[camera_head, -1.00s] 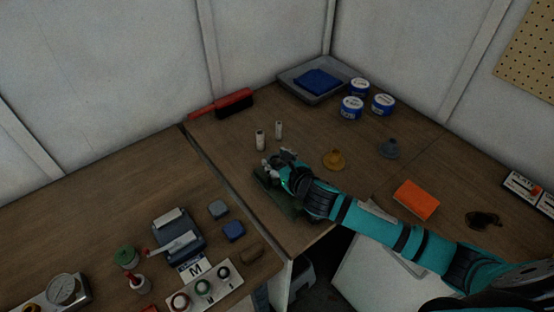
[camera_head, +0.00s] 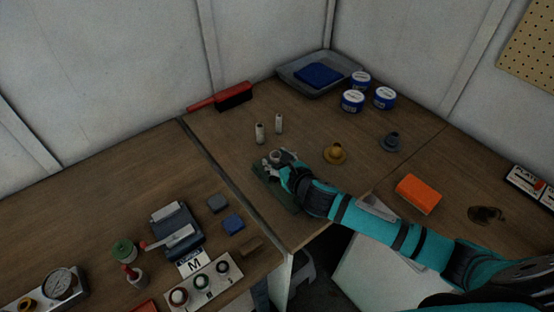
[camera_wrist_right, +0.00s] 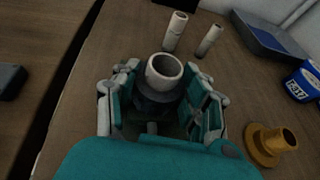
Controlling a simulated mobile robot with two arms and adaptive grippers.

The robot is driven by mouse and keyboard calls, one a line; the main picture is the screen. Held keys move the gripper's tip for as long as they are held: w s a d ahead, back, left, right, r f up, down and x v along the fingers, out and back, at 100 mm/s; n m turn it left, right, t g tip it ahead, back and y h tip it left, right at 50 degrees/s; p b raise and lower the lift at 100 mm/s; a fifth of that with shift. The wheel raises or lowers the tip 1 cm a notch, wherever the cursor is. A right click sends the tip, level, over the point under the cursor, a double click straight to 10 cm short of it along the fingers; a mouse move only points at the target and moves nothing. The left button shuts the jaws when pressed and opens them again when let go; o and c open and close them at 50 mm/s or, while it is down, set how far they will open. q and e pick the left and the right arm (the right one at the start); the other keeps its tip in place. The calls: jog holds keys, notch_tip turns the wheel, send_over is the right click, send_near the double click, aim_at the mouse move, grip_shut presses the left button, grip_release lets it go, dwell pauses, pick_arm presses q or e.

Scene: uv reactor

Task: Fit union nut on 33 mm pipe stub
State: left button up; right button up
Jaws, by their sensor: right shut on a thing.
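My right gripper (camera_wrist_right: 163,98) is shut on a dark grey ring-like part, which I take for the union nut (camera_wrist_right: 156,101). A wide cream pipe stub (camera_wrist_right: 165,67) stands up out of this part, its open end showing between the fingers. It also shows in the head view (camera_head: 277,156). The nut seems to be around the stub's lower part; the fingers hide how far down it sits. Two slimmer cream stubs (camera_head: 259,133) (camera_head: 279,123) stand upright behind. A yellow flanged piece (camera_head: 335,153) and a grey one (camera_head: 389,142) stand to the right. My left gripper is not in view.
An orange block (camera_head: 418,194) lies right. Bare tabletop surrounds the slim stubs.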

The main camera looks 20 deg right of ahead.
jog(key=o, duration=1.1)
jog(key=v, duration=1.2)
jog(key=shift+f, duration=0.1)
